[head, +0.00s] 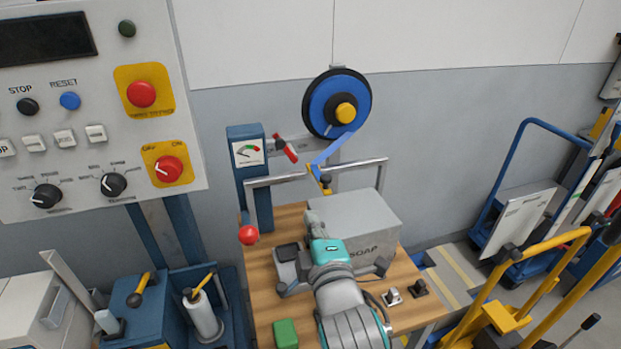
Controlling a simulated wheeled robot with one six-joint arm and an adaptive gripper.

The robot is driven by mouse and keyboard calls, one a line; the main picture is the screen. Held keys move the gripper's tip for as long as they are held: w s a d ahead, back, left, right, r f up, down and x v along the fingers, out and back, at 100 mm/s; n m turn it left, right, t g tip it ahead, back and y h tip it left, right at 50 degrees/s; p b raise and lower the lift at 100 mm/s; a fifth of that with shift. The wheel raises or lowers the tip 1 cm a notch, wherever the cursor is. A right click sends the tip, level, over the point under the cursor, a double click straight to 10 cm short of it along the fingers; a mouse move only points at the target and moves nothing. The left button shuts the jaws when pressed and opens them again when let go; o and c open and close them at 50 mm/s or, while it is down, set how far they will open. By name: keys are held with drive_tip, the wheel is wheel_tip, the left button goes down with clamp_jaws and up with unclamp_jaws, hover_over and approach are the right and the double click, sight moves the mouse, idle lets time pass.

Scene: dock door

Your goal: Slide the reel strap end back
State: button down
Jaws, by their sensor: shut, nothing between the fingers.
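The reel (323,98) is a blue disc with a black rim and a yellow hub, mounted on the wall side above the bench. A blue strap (331,150) runs from its underside down and to the left. The strap end (311,171) has a yellow tip beside a metal rail. A small black and yellow piece (325,182) sits just below it; I cannot tell if they are joined. My gripper (316,213) is below the strap end in the picture, apart from it, shut and empty. Its fingertips are mostly hidden by my wrist.
A grey SOAP box (372,222) stands on the wooden bench (262,292) beside my arm. A metal rail (362,167) spans the bench's back. A blue gauge post (247,170) and red lever (285,148) stand left of the strap. A green block (285,333) lies in front.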

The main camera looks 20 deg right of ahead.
drive_tip(key=shift+w+r, duration=0.35)
drive_tip(key=w+d+f, duration=0.1)
drive_tip(key=w+d, duration=0.3)
drive_tip(key=w, duration=0.6)
drive_tip(key=shift+w+d, duration=0.25)
drive_tip(key=shift+d, duration=0.1)
